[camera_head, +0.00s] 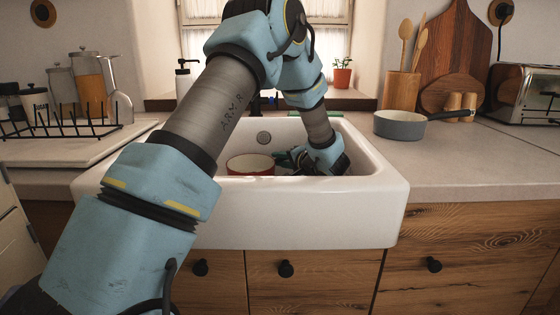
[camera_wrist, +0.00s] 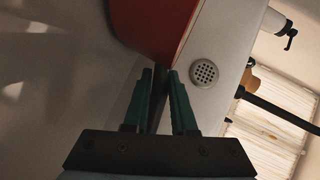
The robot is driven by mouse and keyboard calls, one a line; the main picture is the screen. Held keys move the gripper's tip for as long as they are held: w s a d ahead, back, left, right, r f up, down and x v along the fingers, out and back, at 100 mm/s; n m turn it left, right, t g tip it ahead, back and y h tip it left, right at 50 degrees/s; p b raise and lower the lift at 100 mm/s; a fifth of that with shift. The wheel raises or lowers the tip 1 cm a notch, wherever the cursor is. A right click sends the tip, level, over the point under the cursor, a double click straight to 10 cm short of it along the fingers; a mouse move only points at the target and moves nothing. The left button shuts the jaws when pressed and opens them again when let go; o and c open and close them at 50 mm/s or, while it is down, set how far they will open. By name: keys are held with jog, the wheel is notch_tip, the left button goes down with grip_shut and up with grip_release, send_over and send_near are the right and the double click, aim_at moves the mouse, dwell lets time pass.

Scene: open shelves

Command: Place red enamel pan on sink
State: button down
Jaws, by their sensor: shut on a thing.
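The red enamel pan (camera_head: 250,165) with a cream inside is down in the white sink basin (camera_head: 330,215), left of my gripper (camera_head: 290,157). In the wrist view the red side of the pan (camera_wrist: 155,25) shows at the top, beyond the green fingertips of my gripper (camera_wrist: 160,75). The fingers are shut on the pan's dark handle, which runs between them. The sink's front wall hides the lower part of the pan. I cannot tell whether the pan touches the basin floor.
The round drain (camera_wrist: 204,73) is beside the pan. A grey pan (camera_head: 400,126) stands on the right counter by a toaster (camera_head: 522,92). A dish rack (camera_head: 60,125) and jars are on the left. A soap bottle (camera_head: 183,78) stands behind the sink.

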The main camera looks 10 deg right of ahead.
jog(key=shift+f+b, duration=0.4)
jog(key=shift+b, duration=0.15)
jog(key=c, duration=0.7)
grip_release()
jog(key=shift+o, duration=0.2)
